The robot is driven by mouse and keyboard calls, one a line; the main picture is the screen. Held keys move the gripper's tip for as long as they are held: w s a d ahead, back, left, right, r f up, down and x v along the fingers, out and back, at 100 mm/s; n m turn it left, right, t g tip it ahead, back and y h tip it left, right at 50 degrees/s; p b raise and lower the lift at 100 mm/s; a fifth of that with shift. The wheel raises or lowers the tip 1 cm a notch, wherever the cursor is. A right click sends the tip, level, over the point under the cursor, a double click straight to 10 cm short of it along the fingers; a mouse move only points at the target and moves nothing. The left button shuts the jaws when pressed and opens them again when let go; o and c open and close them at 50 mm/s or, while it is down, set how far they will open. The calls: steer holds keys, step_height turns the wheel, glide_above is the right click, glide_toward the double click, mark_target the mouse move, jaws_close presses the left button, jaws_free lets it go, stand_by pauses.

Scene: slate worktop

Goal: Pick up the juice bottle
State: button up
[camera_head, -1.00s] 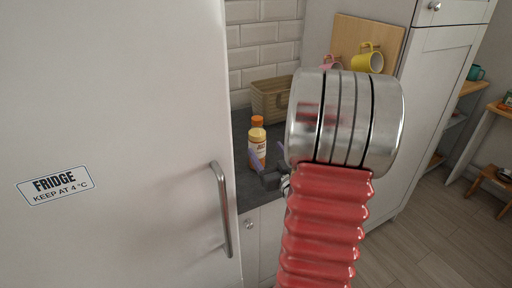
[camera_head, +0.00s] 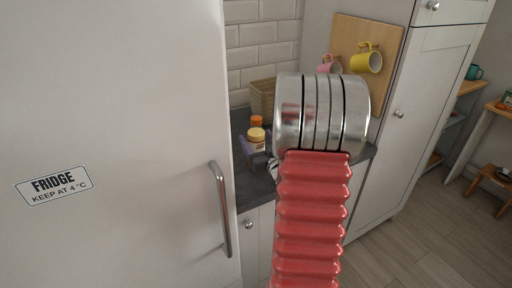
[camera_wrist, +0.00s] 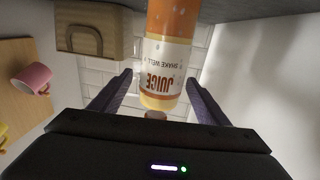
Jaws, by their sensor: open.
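The juice bottle (camera_head: 257,135) stands on the slate worktop, with an orange cap, a pale yellow shoulder and a label. In the wrist view the juice bottle (camera_wrist: 166,52) hangs upside down in the picture, its orange body and white "JUICE" label showing. My gripper (camera_head: 258,153) is open in front of the bottle and hides its lower part. In the wrist view my gripper (camera_wrist: 158,88) has one finger on each side of the bottle, with visible gaps.
A fridge (camera_head: 110,120) with a vertical handle stands close on the left. Pink (camera_head: 329,66) and yellow mugs (camera_head: 366,60) hang on a wooden board at the right. The worktop (camera_head: 253,190) is bare in front.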

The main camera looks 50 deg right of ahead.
steer(key=x, duration=0.4)
steer(key=shift+w+d, duration=0.1)
steer(key=shift+w, duration=0.3)
steer(key=shift+c, duration=0.2)
steer(key=c, duration=1.6)
steer(key=shift+c, duration=0.2)
steer(key=shift+r, duration=0.15)
step_height(320, 180, up, 10)
